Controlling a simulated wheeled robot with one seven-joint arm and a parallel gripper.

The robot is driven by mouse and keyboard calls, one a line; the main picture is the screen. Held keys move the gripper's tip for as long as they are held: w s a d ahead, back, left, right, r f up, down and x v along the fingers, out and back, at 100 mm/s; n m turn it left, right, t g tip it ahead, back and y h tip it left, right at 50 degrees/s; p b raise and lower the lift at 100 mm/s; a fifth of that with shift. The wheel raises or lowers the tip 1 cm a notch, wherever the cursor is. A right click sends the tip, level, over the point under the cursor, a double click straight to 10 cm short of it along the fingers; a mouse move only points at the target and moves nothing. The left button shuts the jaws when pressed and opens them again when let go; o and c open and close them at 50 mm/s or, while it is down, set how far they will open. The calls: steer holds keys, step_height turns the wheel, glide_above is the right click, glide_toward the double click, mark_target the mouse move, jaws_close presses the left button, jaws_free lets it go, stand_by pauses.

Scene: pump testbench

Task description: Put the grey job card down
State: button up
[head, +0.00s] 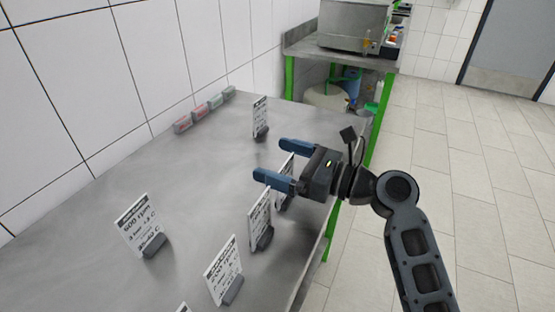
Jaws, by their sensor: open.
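Several white printed job cards stand upright in dark grey holders on the metal bench. One card (286,168) stands at my gripper (269,160), partly hidden behind the near finger. My gripper is open over the bench, its two blue fingers pointing left. I cannot tell whether a finger touches that card. Another card (260,216) stands just in front of it, and one (223,268) stands nearer. A card reading "600 rpm" (137,222) stands at the left. A far card (260,113) stands beyond my gripper. I cannot tell which one is the grey job card.
A second green-legged bench with a steel box (352,25) stands beyond. Floor is clear at the right.

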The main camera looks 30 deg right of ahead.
steer(key=v, duration=1.1)
